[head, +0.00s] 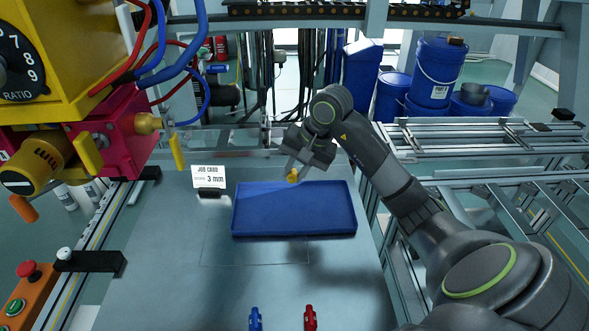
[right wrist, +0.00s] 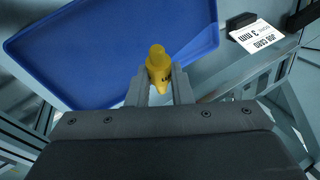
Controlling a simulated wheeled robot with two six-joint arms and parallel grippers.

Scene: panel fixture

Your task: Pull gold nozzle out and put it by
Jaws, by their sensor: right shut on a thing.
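The gold nozzle (right wrist: 158,66) is a small yellow-gold piece between the fingers of my right gripper (right wrist: 160,86), which is shut on it. In the head view the nozzle (head: 293,175) shows as a small gold spot at the tip of my right gripper (head: 291,170), above the far edge of the blue tray (head: 345,233). The tray looks empty and also shows behind the nozzle in the right wrist view (right wrist: 60,60). My left gripper is not in view.
A job card (head: 208,178) reading 3 mm stands left of the tray. A yellow and magenta machine (head: 105,140) with red and blue hoses hangs at the left. A blue item (head: 255,319) and a red item (head: 310,318) lie at the table's front. The table between is clear.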

